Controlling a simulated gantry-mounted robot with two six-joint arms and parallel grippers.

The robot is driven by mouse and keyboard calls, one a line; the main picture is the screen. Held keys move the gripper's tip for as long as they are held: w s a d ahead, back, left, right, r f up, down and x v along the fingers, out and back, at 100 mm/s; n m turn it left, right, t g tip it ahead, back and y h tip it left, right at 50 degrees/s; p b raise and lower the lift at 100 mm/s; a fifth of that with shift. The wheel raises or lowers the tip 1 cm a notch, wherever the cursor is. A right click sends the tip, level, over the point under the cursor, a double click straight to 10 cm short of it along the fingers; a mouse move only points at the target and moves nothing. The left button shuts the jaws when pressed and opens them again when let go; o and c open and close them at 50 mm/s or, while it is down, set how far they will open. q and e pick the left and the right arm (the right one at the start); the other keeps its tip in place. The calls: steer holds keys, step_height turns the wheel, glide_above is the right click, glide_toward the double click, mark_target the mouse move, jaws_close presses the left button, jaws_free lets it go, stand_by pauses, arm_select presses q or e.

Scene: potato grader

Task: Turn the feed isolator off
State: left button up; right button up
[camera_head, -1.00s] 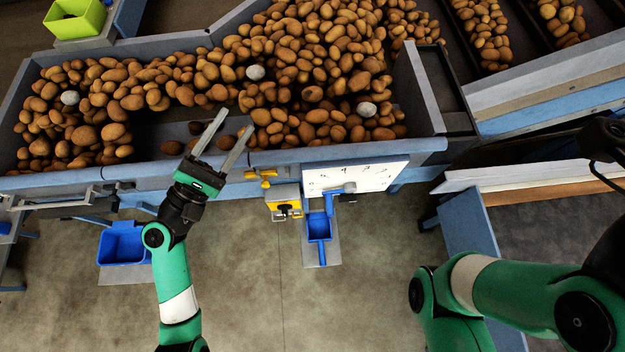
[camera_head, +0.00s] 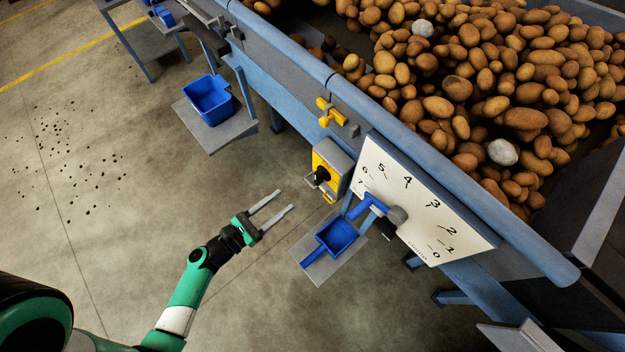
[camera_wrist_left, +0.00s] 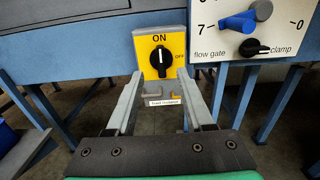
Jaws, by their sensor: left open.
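The feed isolator is a yellow-faced grey box (camera_head: 331,168) on the grader's front rail, with a black rotary knob (camera_head: 321,175). In the left wrist view the knob (camera_wrist_left: 161,62) stands upright, pointing at ON, with OFF marked to its right. A label below the box is too small to read surely. My left gripper (camera_head: 286,203) is open and empty, left of and apart from the box in the head view. In the left wrist view its two fingers (camera_wrist_left: 157,92) frame the lower part of the box. My right gripper is not in view.
A white dial plate (camera_head: 425,208) with a blue lever (camera_head: 366,205) sits right of the isolator. A yellow valve handle (camera_head: 331,112) is above it. A blue scoop (camera_head: 338,236) lies below. A blue bin (camera_head: 208,100) stands left. Potatoes fill the hopper behind.

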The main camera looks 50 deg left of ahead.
mark_target(316, 176)
arm_select(q)
steer(key=w+b, duration=0.1)
steer(key=w, duration=1.1)
steer(key=shift+b, duration=0.35)
steer(key=shift+s, duration=0.1)
steer(key=shift+c, duration=0.3)
jaws_close()
